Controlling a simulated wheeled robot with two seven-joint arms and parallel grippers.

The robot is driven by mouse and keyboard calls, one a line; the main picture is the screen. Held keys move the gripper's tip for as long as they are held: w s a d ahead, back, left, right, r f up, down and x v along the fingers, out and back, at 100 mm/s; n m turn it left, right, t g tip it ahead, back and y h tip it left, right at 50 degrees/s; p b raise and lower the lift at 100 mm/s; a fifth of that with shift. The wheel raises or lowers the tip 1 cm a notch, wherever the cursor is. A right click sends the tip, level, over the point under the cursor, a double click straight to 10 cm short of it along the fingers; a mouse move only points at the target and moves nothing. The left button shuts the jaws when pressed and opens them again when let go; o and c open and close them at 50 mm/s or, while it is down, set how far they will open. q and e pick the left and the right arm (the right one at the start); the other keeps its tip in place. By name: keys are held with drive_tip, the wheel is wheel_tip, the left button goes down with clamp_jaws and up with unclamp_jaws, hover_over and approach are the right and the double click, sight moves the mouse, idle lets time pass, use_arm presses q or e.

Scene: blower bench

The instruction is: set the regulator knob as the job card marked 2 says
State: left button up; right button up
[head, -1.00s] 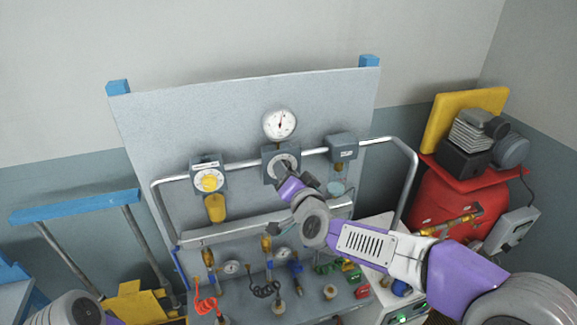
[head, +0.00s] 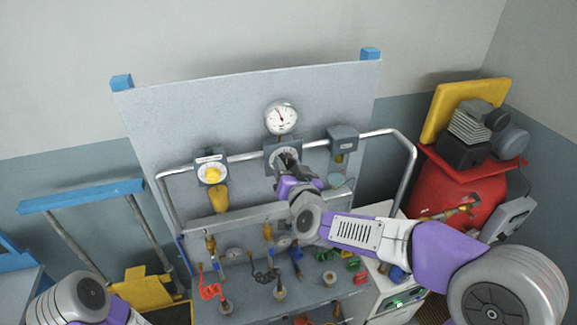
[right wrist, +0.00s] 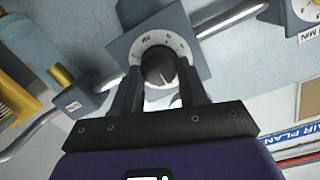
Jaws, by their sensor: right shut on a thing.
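The regulator is a grey block (head: 270,158) in the middle of the panel, with a dark round knob (right wrist: 158,68) on a white scale ring (right wrist: 181,46). My right gripper (head: 287,166) reaches it from the front. In the right wrist view, the fingers of my right gripper (right wrist: 160,82) are shut on the knob's two sides. The ring's marks are too small to read surely. A round white gauge (head: 281,118) above has its needle pointing up and left. My left arm (head: 78,298) shows at the lower left; its gripper is not in view. I cannot make out a job card marked 2.
Left of the regulator is a unit with a yellow knob (head: 211,173); right of it is a grey box (head: 342,138). A bent metal rail (head: 400,150) runs around them. Hoses and fittings crowd the bench below. A red tank (head: 455,190) stands at right.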

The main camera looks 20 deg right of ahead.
drive_tip(key=o, duration=1.1)
drive_tip(key=shift+c, duration=0.2)
drive_tip(key=s, duration=0.7)
drive_tip(key=shift+s+r+b, duration=0.25)
drive_tip(key=shift+r+b, duration=0.1)
drive_tip(key=shift+r, duration=0.1)
